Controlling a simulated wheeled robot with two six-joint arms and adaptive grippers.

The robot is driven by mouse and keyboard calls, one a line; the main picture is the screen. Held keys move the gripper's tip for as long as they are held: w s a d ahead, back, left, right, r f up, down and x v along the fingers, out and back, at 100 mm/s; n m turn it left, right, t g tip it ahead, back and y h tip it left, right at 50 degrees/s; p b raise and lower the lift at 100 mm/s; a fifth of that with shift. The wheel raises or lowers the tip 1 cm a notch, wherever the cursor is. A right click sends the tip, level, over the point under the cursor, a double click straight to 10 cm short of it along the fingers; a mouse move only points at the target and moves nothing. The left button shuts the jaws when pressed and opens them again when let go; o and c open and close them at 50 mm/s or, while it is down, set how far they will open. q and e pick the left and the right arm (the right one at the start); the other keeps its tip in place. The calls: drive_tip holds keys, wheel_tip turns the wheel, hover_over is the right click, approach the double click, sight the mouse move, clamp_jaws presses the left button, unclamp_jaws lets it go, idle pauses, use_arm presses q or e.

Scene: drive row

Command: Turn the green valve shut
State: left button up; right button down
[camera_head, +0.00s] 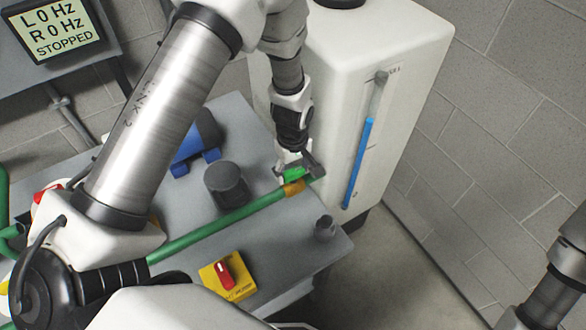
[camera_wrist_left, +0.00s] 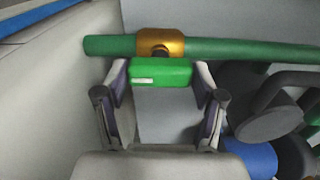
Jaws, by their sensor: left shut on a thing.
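The green valve handle (camera_head: 293,174) sits by a brass valve body (camera_head: 293,188) on a green pipe (camera_head: 235,215). My left gripper (camera_head: 299,168) reaches down from above and is shut on the handle. In the left wrist view the handle (camera_wrist_left: 160,73) lies between the two fingertips of my left gripper (camera_wrist_left: 160,82), just in front of the brass body (camera_wrist_left: 161,42). Its visible face is longer along the pipe (camera_wrist_left: 240,50) than across it. I cannot tell its full turn angle. My right gripper is out of view.
A white tank (camera_head: 390,45) with a blue level gauge (camera_head: 358,165) stands right of the gripper. A grey pump part (camera_head: 225,185), a blue motor (camera_head: 205,130) and a yellow box with a red switch (camera_head: 228,276) are near the pipe. A display (camera_head: 52,30) reads 0 Hz, STOPPED.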

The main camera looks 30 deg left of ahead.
use_arm(q)
drive_tip(key=shift+m, duration=0.3)
drive_tip(key=m+p, duration=0.1)
drive_tip(key=m, duration=0.2)
drive_tip(key=shift+m, duration=0.3)
drive_tip(key=m, duration=0.4)
drive_tip(key=shift+s+m+p, duration=0.1)
drive_tip(key=shift+m+p, duration=0.2)
drive_tip(key=m, duration=0.4)
drive_tip(key=shift+f, duration=0.1)
drive_tip(key=m, duration=0.5)
drive_tip(key=o, duration=1.1)
drive_tip(key=shift+o, duration=0.2)
drive_tip(key=shift+p, duration=0.3)
